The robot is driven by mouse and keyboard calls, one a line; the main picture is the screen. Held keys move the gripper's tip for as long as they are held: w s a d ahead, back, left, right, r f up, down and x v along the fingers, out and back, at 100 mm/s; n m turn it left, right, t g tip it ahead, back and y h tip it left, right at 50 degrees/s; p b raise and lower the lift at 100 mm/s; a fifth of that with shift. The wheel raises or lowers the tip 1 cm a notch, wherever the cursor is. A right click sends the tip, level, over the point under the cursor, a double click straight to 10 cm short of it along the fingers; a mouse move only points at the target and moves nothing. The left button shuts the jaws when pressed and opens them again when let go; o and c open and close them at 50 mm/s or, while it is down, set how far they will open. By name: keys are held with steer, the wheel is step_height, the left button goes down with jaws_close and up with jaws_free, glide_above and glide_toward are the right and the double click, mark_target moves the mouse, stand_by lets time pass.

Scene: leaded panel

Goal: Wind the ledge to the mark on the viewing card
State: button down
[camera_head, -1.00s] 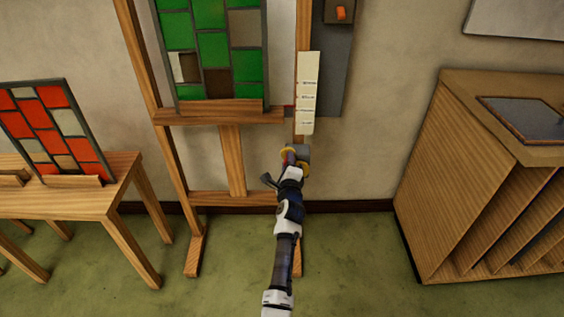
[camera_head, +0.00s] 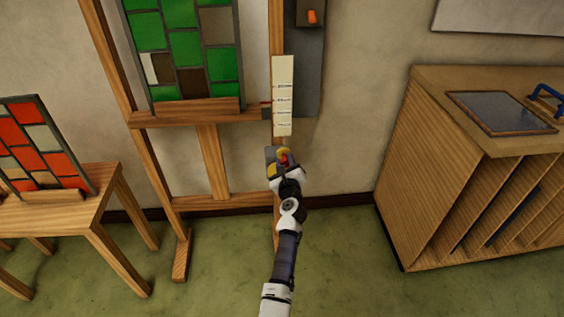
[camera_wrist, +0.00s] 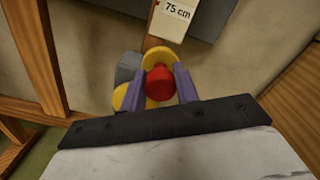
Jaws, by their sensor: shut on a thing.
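The wooden ledge (camera_head: 190,112) runs across the easel (camera_head: 215,160) and bears a green leaded panel (camera_head: 185,45). A pale scale strip (camera_head: 283,95) with dark marks hangs beside the ledge's right end. In the wrist view its lower end reads "75 cm" (camera_wrist: 177,10). Below the strip is a yellow crank (camera_wrist: 158,57) with a red knob (camera_wrist: 160,82), in front of a grey box (camera_wrist: 127,68). My gripper (camera_wrist: 161,88) is shut on the red knob, one purple finger on each side. It also shows in the head view (camera_head: 284,163). I cannot make out a viewing card.
A table (camera_head: 90,205) with a red leaded panel (camera_head: 42,150) stands at left. A wooden rack (camera_head: 425,150) with a framed dark pane (camera_head: 500,112) on top stands at right. A grey board (camera_head: 306,75) hangs behind the strip. Green floor lies open between easel and rack.

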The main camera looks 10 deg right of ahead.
steer(key=shift+d+r, duration=0.2)
steer(key=shift+d, duration=0.15)
steer(key=c, duration=1.1)
jaws_free()
steer(key=shift+f, duration=0.1)
steer(key=shift+o, duration=0.2)
steer(key=shift+a+f, duration=0.1)
steer(key=shift+s, duration=0.1)
steer(key=s+p, duration=0.2)
steer(key=s, duration=1.1)
steer(key=shift+s, duration=0.3)
